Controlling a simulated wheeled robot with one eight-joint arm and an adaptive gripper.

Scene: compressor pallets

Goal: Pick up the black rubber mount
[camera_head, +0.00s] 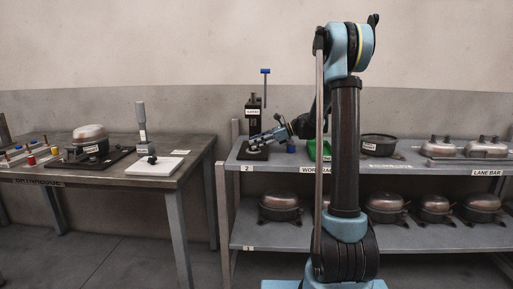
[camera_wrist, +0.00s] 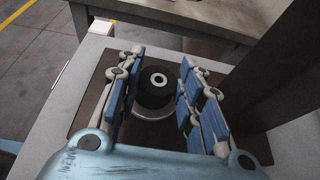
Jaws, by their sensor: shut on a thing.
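The black rubber mount (camera_wrist: 154,98) is a short black cylinder with a pale ring and dark hole on top. In the wrist view it stands upright between the blue-padded fingers of my gripper (camera_wrist: 160,60), which is shut on it. A pale round disc (camera_wrist: 150,115) shows beneath it, on a dark base plate (camera_wrist: 88,118); I cannot tell whether mount and disc touch. In the head view my gripper (camera_head: 255,144) reaches left to the foot of a black bench press (camera_head: 254,124); the mount cannot be made out there.
The press has a blue-topped lever (camera_head: 265,73), and its column (camera_wrist: 295,65) rises close on the right in the wrist view. A blue item (camera_head: 291,147), green tray (camera_head: 313,150) and dark pan (camera_head: 379,145) share the shelf. A table (camera_head: 190,158) stands left.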

